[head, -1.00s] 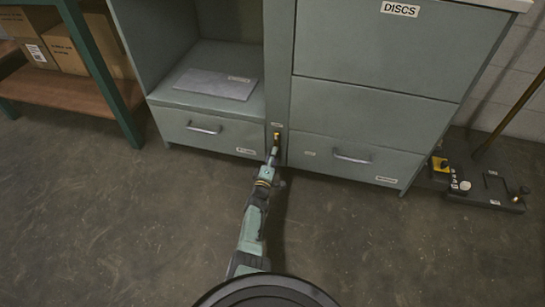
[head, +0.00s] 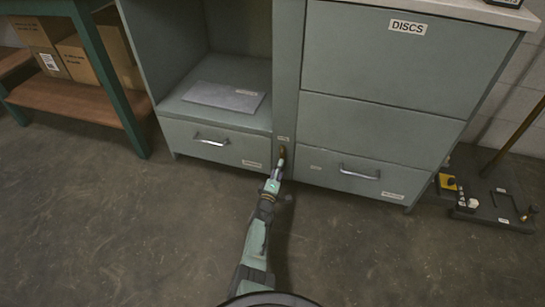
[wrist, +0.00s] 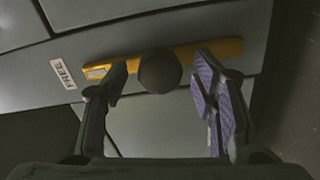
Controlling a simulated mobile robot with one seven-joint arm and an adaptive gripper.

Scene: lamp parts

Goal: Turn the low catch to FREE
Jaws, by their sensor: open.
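The low catch (head: 282,151) is a small brass-coloured piece on the narrow post between the cabinet's two lower drawers. In the wrist view it is a yellow bar (wrist: 215,50) with a dark round knob (wrist: 160,72) near its middle. The bar's left end, with a pale mark, lies beside the FREE label (wrist: 63,74). My gripper (head: 279,166) is at the catch, low in front of the post. In the wrist view my gripper (wrist: 160,92) is open, one finger on each side of the knob. The left finger overlaps the bar; I cannot tell whether either finger touches.
Drawers with handles (head: 212,141) (head: 358,172) flank the post. A grey plate (head: 224,96) lies on the open shelf above the left one. A dark tray with small parts (head: 497,205) is on the floor at right. The floor in front is clear.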

